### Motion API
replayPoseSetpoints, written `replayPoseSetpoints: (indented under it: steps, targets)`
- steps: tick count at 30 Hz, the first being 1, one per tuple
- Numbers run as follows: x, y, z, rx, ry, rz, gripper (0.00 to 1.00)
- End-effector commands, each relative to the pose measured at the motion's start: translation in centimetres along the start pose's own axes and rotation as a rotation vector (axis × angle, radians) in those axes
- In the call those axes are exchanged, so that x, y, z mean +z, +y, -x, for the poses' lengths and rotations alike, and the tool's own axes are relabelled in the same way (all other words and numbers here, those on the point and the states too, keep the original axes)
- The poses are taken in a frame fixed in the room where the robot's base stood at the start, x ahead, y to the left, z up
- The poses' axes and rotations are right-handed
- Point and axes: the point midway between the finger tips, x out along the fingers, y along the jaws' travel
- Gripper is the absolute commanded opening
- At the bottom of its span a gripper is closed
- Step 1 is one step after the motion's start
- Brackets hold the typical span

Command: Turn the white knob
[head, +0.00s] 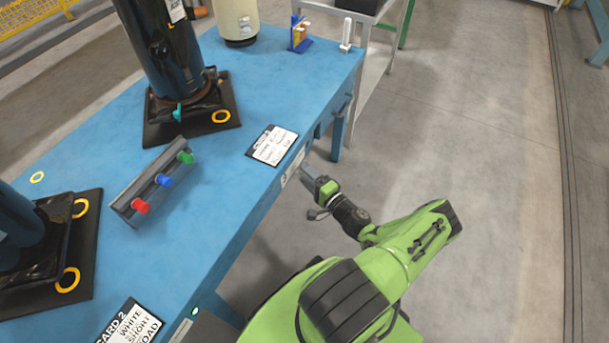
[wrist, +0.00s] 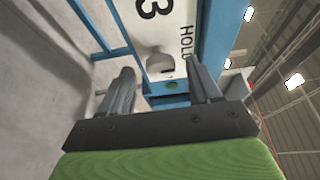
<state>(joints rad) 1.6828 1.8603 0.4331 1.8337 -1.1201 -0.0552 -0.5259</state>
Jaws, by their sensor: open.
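The plate is set in a blue frame. My gripper (wrist: 160,67) is open, and its two grey fingers appear on either side of the knob with gaps. I cannot tell how far the fingertips are from it in depth. In the head view my gripper (head: 306,174) is low beside the table's right side, close to the white plate (head: 292,167). The knob itself cannot be made out there.
The blue table (head: 225,190) bears a bar (head: 150,185) with red, blue and green knobs. A white card (head: 271,146) lies near the edge, another card (head: 130,323) nearer. Dark cylinders stand on black bases (head: 190,125). The floor (head: 480,190) right of the table is clear.

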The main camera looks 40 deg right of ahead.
Motion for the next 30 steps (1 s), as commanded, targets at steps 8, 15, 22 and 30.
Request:
replayPoseSetpoints:
  steps: [8,15,22,30]
  targets:
    - [0.0,0.0,-1.7,0.001,0.001,0.0,0.63]
    - [0.0,0.0,-1.7,0.001,0.0,0.001,0.46]
    - [0.0,0.0,-1.7,0.001,0.0,0.001,0.1]
    - [0.0,-0.1,-1.7,0.011,0.0,-0.021,0.07]
